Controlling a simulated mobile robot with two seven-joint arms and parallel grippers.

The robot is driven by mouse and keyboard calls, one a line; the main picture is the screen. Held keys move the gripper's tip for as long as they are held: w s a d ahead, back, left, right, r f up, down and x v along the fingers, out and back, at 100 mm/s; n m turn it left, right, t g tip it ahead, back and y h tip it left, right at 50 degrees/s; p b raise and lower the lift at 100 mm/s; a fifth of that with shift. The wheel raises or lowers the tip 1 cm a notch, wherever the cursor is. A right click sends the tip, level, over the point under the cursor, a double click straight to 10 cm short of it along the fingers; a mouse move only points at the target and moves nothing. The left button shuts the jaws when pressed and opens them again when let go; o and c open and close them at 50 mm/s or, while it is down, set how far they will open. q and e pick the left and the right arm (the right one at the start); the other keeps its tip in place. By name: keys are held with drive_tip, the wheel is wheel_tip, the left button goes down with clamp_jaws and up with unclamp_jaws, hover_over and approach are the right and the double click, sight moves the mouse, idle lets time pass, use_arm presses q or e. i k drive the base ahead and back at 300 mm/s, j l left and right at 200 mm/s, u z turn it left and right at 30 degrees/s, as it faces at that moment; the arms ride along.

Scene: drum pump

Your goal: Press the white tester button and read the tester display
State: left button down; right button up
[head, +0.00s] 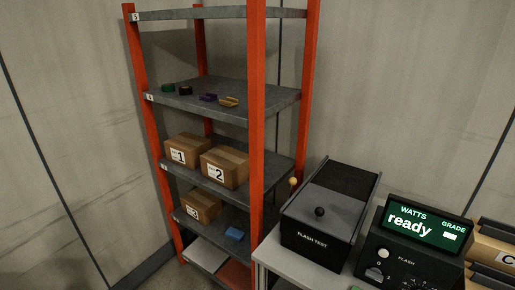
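The tester (415,245) is a dark box at the lower right, cut off by the bottom edge. Its green display (424,222) is lit and reads "WATTS", "ready" and "GRADE", with a short white bar under "GRADE". A small round white button (383,253) is on its front, left of the word "FLASH". A larger pale control sits below it, near small marks. To the left is a black box marked "FLASH TEST" (316,240), with a black knob (320,212) on its lid. Neither of my grippers is in view.
A grey bench (270,261) carries both boxes. An orange-post shelf rack (257,90) stands left of it, with numbered cartons (225,166) and small coloured parts (208,97). Tan bins (490,250), one marked "C", are at the right edge.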

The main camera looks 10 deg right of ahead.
sight(383, 252)
drive_tip(key=z, duration=1.6)
